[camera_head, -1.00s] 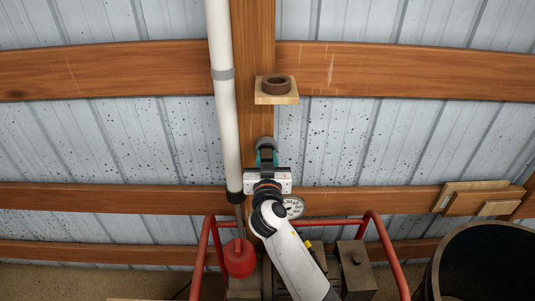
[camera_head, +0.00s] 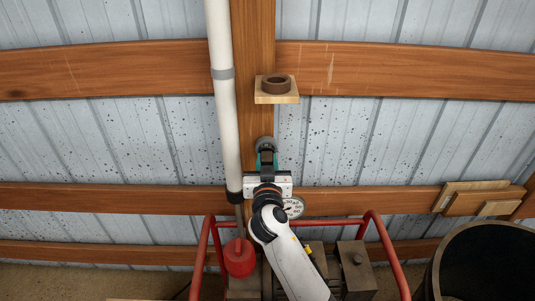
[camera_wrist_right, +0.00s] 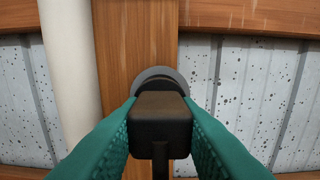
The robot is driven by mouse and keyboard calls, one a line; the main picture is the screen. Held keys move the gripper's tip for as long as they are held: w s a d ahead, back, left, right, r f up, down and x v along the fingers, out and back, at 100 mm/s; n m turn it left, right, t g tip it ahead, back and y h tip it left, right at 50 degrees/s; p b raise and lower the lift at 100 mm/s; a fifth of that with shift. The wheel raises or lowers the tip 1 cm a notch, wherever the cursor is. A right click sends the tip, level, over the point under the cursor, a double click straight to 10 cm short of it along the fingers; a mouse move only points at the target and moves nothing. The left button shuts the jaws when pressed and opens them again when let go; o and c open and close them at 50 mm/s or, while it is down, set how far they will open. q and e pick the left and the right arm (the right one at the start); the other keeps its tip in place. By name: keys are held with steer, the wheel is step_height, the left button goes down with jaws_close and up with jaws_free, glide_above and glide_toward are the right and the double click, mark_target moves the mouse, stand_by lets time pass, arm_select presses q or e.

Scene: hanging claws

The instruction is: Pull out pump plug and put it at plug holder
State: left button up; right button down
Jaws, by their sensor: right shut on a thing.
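The plug is a dark block (camera_wrist_right: 160,120) with a cord hanging below it. It sits between the teal fingers of my right gripper (camera_head: 266,160), which is shut on it. Behind it is a round grey socket piece (camera_head: 265,143) on the wooden post, also visible in the right wrist view (camera_wrist_right: 160,74). The plug lines up with this piece; I cannot tell whether they still touch. The plug holder, a brown ring (camera_head: 276,83) on a small wooden shelf (camera_head: 277,99), is higher on the post and empty. My left gripper is not in view.
A white vertical pipe (camera_head: 223,110) runs close on the left of the post. Below are a red pump frame (camera_head: 375,240), a red float-like piece (camera_head: 239,258) and a round gauge (camera_head: 294,207). A dark barrel (camera_head: 480,265) stands at lower right.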

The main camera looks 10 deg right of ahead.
steer(key=c, duration=1.6)
jaws_free()
steer(key=shift+c, duration=0.2)
jaws_close()
steer(key=s, duration=0.2)
steer(key=shift+s+a, duration=0.3)
steer(key=shift+s, duration=0.1)
